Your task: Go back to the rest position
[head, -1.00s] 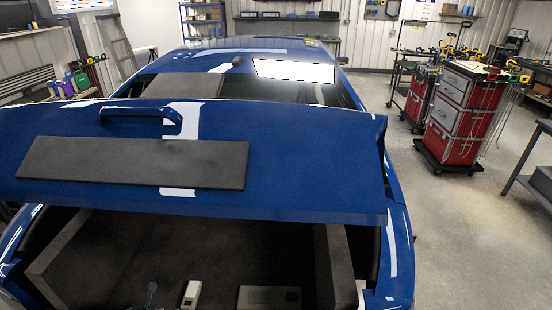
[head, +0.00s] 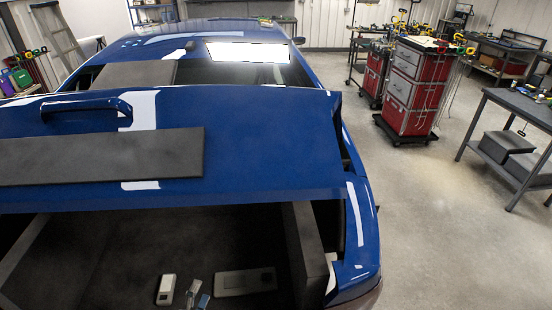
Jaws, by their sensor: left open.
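My left gripper (head: 198,294) shows only as small grey-blue tips at the bottom edge, over the dark open trunk of the blue car (head: 270,130). It is open, and I see nothing held between the tips. The tips are just right of a small white device (head: 166,290) and left of a flat grey box (head: 245,281). The rest of my left arm is out of the frame. My right gripper is not in view.
The raised trunk lid with a dark flat panel (head: 100,157) spans the left and middle. A red tool cart (head: 413,88) and a grey workbench (head: 520,105) stand at the right. The floor (head: 440,220) right of the car is clear.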

